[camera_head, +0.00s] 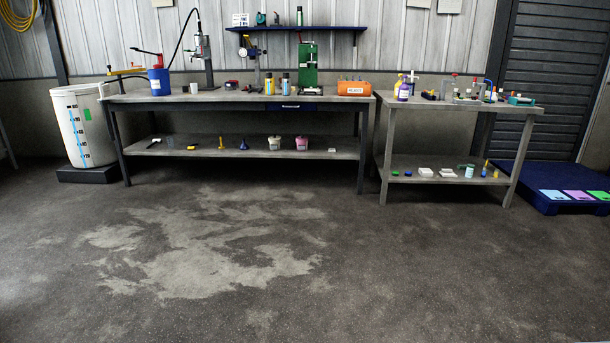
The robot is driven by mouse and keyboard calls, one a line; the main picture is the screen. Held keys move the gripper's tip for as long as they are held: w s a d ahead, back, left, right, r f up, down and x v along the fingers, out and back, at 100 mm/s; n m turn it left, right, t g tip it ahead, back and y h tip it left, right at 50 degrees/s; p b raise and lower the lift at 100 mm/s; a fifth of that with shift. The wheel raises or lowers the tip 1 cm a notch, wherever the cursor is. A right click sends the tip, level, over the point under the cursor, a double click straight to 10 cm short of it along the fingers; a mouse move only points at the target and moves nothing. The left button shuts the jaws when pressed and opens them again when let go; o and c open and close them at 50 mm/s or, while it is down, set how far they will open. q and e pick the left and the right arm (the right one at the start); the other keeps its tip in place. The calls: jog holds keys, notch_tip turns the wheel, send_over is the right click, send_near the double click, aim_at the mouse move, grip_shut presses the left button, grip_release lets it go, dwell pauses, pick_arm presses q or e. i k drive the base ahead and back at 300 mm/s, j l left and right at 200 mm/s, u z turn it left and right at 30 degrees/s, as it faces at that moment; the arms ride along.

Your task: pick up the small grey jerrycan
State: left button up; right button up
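I cannot make out the small grey jerrycan for certain. A small dark grey-green container (261,18) stands on the blue wall shelf (320,29) above the long workbench, but it is too small to tell what it is. Neither of my grippers is in view.
The long workbench (220,98) stands across the wall with a blue bucket (159,82), a green press (308,66) and an orange bin (354,89). A smaller bench (450,104) stands to its right. A white drum (82,130) is left, a blue platform (540,185) right. The floor ahead is clear.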

aim_at(287, 89)
jog(key=i, duration=5)
